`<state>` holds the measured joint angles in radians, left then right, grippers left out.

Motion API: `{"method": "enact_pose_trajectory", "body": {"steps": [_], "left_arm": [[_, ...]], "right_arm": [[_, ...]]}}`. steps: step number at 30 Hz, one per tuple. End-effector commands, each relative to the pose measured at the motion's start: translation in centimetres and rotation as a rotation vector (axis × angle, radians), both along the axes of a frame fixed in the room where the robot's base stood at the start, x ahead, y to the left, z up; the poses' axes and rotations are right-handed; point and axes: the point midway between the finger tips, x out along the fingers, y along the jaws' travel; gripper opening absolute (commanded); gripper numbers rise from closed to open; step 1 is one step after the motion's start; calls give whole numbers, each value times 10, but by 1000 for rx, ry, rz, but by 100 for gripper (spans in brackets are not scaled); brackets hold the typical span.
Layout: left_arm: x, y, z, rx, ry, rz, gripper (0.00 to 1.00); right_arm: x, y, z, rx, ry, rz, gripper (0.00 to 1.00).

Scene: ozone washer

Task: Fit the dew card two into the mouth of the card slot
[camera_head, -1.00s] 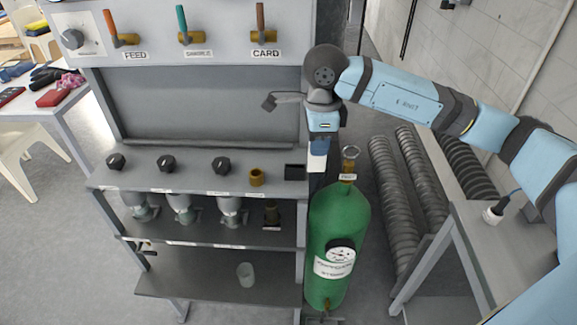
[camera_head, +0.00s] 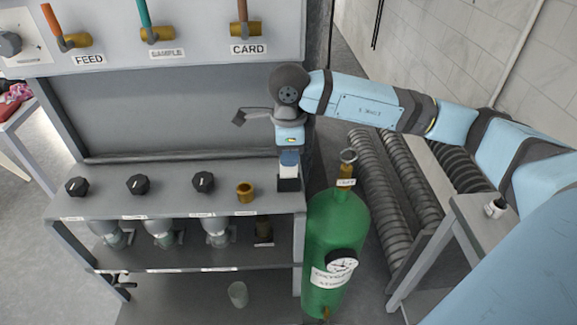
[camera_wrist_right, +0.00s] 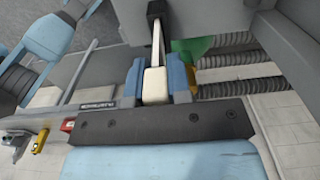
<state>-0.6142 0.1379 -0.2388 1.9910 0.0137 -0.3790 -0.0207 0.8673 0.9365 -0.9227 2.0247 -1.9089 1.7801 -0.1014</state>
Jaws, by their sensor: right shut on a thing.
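My right gripper (camera_head: 289,150) is shut on the dew card two (camera_head: 289,170), a pale card hanging upright below the fingers. The black card slot (camera_head: 289,184) stands at the right end of the grey shelf, directly below the card. The card's lower end meets the slot's top in the picture; I cannot tell whether it is inside the mouth. In the right wrist view, the fingers clamp the card's white end (camera_wrist_right: 155,85), and its thin strip runs up to the black slot (camera_wrist_right: 156,10). My left gripper is not in view.
A brass ring (camera_head: 245,192) stands on the shelf just left of the slot, with several black knobs (camera_head: 203,182) further left. A green gas cylinder (camera_head: 338,235) stands close to the shelf's right end. Ribbed hoses (camera_head: 375,185) lie behind it.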

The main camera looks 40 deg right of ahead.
Motion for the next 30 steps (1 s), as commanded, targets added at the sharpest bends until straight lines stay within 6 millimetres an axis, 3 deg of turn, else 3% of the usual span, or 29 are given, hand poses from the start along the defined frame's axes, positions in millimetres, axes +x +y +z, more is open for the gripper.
{"method": "enact_pose_trajectory", "body": {"steps": [1, 4, 17, 18, 20, 30], "left_arm": [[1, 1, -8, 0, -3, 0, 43], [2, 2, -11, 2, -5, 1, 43], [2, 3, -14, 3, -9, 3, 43], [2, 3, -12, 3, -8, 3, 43], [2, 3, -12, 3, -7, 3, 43], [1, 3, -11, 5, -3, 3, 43]], "right_arm": [[0, 0, -15, -1, 3, 0, 0], [0, 0, -26, 0, 1, 0, 0], [0, 0, -31, 0, 0, 0, 0], [0, 0, -29, 0, 0, 0, 27], [0, 0, -28, 0, 0, 0, 41], [0, 0, -25, 0, 0, 0, 44]]}}
